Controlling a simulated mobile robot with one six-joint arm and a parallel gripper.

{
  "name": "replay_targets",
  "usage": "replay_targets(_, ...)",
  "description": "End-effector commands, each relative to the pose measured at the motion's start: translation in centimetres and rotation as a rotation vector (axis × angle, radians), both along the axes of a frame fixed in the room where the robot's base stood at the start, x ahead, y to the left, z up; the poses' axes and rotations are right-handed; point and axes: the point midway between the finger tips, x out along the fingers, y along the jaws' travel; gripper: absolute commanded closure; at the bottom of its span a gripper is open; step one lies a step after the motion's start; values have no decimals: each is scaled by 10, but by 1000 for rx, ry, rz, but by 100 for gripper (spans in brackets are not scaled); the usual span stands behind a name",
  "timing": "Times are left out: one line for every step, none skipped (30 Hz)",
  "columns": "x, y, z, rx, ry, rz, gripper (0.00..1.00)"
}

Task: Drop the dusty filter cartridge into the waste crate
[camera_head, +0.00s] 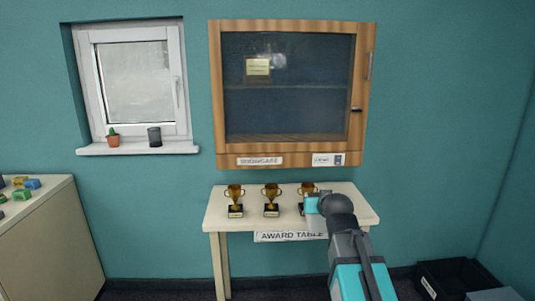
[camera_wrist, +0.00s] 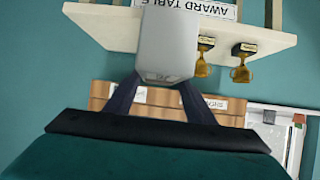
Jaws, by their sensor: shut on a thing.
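A plain pale grey block (camera_wrist: 168,42), which looks to be the filter cartridge, is held between the two dark fingers of my gripper (camera_wrist: 160,82) in the wrist view. My gripper (camera_head: 318,206) is in front of the right part of the award table, by the rightmost trophy. A black open crate (camera_head: 452,278) with a white label stands on the floor at the lower right, apart from my gripper. Its label is unreadable, so I cannot tell whether it is the waste crate.
The award table (camera_head: 222,213) bears three gold trophies (camera_head: 271,198); my gripper partly hides the right one. A wooden glass-fronted cabinet (camera_head: 216,100) hangs above. A window sill (camera_head: 180,148) holds a cactus and a dark cup. A beige cabinet (camera_head: 55,240) with coloured blocks stands left.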

Motion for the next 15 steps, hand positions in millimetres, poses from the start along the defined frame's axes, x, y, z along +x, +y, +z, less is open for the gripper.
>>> replay_targets(-2, 0, -5, 0, 1, 0, 76)
replay_targets(-3, 0, -8, 0, 1, 0, 76)
replay_targets(-4, 0, -13, 0, 1, 0, 76)
replay_targets(-5, 0, -17, 0, 1, 0, 76)
replay_targets(-7, 0, -22, 0, 2, 0, 76)
replay_targets(-8, 0, -29, 0, 2, 0, 76)
replay_targets(-10, 0, -33, 0, 1, 0, 76)
replay_targets(-11, 0, -39, 0, 2, 0, 76)
replay_targets(-13, 0, -45, 0, 2, 0, 76)
replay_targets(-14, 0, -49, 0, 2, 0, 76)
replay_targets(-15, 0, -53, 0, 1, 0, 76)
replay_targets(-17, 0, -58, 0, 1, 0, 76)
replay_targets(-17, 0, -61, 0, 1, 0, 76)
replay_targets(-18, 0, -63, 0, 1, 0, 76)
replay_targets(-19, 0, -65, 0, 0, 0, 76)
